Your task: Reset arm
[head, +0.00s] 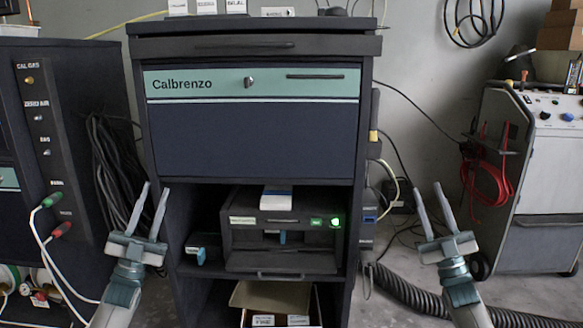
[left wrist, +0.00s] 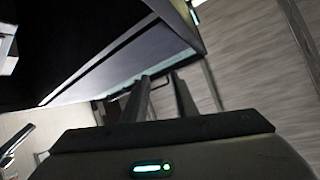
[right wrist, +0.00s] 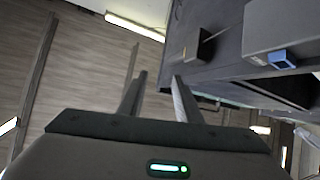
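My left gripper (head: 148,212) is raised at the left in the head view, in front of the cabinet's left side. Its two fingers are apart with nothing between them, and they also show in the left wrist view (left wrist: 158,98). My right gripper (head: 432,212) is raised at the right, beside the cabinet. Its fingers are apart and empty, as they also show in the right wrist view (right wrist: 157,98). Neither gripper appears to touch anything.
A dark Calbrenzo cabinet (head: 250,135) stands in the middle. Its shelf holds a boxy device (head: 245,244) with a green light. A dark panel with cables (head: 75,180) is at left. A grey wheeled machine (head: 540,180) and a black corrugated hose (head: 410,292) are at right.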

